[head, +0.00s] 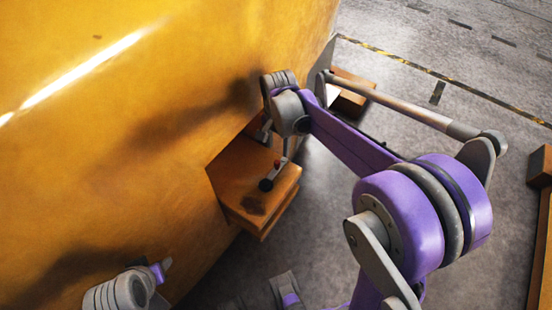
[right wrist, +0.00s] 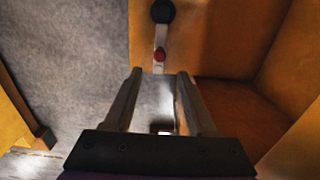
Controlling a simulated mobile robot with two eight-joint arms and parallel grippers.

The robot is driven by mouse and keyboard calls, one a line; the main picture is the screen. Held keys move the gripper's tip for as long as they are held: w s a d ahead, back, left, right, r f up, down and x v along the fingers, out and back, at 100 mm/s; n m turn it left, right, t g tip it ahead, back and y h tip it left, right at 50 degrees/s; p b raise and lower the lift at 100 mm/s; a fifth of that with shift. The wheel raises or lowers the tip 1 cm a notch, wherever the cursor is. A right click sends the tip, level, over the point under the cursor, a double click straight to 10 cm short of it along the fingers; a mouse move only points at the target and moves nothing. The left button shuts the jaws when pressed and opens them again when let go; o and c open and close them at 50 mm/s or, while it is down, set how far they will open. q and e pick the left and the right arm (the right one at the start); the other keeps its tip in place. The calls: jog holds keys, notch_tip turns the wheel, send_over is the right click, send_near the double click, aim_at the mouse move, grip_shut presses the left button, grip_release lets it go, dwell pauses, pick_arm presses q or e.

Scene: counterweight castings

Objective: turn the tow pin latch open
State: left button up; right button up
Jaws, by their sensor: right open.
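The tow pin latch is a short grey lever with a red spot (right wrist: 160,56) and a black round end (right wrist: 163,12). In the head view the lever's black end (head: 266,185) lies over the top of an orange bracket (head: 228,178) on the big orange casting. My right gripper (right wrist: 159,74) is open in the right wrist view, with one finger each side of the lever's line; I cannot tell if they touch it. In the head view its wrist (head: 290,112) hides most of the fingers. A grey and purple part of my left arm (head: 130,288) shows at bottom left; its jaws are unclear.
The orange casting wall (head: 100,120) fills the left side and stands close to my right wrist. Orange blocks (head: 352,98) stand beyond the bracket and at the right edge (head: 541,165). Grey floor (head: 430,70) with a yellow-black line is open at upper right.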

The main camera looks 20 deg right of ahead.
aim_at(278, 161)
notch_tip(278, 161, down, 9)
jog(key=shift+s+r+b, duration=0.1)
jog(key=shift+b, duration=0.4)
grip_shut()
dwell(1.2)
